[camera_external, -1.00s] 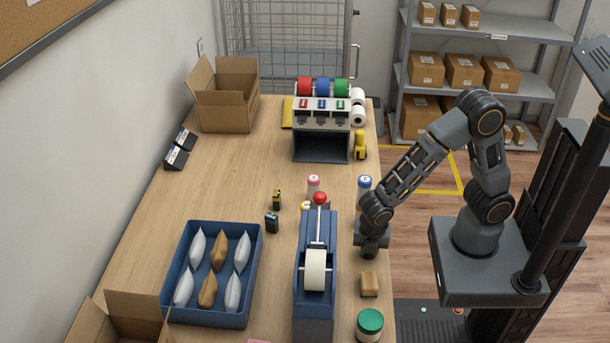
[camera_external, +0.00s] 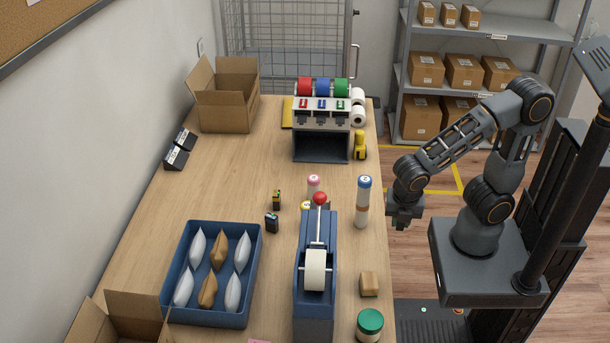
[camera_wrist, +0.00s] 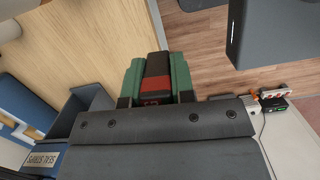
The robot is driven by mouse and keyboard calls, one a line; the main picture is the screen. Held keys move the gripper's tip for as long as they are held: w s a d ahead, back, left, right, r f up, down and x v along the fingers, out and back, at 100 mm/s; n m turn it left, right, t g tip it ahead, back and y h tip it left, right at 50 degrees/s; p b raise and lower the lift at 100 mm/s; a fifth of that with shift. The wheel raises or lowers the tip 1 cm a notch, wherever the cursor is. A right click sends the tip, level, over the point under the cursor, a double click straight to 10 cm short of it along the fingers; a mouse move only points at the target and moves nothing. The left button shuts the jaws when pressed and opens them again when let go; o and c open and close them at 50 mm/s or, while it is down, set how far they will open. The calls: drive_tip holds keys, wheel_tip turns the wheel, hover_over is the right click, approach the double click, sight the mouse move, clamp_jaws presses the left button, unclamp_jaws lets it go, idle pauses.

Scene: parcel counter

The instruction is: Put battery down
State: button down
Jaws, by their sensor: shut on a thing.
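My gripper (camera_external: 403,217) hangs past the right edge of the wooden counter (camera_external: 225,175), over the floor. In the wrist view my gripper (camera_wrist: 157,75) is shut, its two green fingers on either side of a black battery (camera_wrist: 157,68) with a red band. The battery's lower part is hidden by the gripper body. In the outside view the battery is too small to make out. Two small dark blocks with coloured marks, one (camera_external: 277,200) behind the other (camera_external: 271,223), stand on the counter left of the blue tape dispenser (camera_external: 316,240).
A blue-capped bottle (camera_external: 363,205) stands near the counter's right edge, close to my gripper. A small brown box (camera_external: 369,284) and a green-lidded jar (camera_external: 370,325) are nearer the front. A blue tray (camera_external: 212,312) holds several pouches. The counter's middle left is clear.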

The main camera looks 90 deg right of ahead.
drive_tip(key=s+d+r, duration=0.1)
drive_tip(key=s+r, duration=0.5)
drive_tip(key=r, duration=0.3)
drive_tip(key=n+p, duration=0.3)
drive_tip(key=n, duration=0.3)
hover_over(280, 186)
drive_tip(key=s, duration=0.1)
drive_tip(key=shift+t, duration=0.4)
drive_tip(key=f, duration=1.4)
drive_tip(key=shift+s+a+f, duration=0.15)
drive_tip(key=shift+s+a, duration=0.05)
drive_tip(key=shift+a, duration=0.15)
drive_tip(key=shift+w+d+f, duration=0.2)
drive_tip(key=shift+w+f, duration=0.4)
drive_tip(key=shift+f, duration=0.15)
drive_tip(key=shift+f+p, duration=0.3)
drive_tip(key=shift+f, duration=1.25)
drive_tip(key=shift+f, duration=0.1)
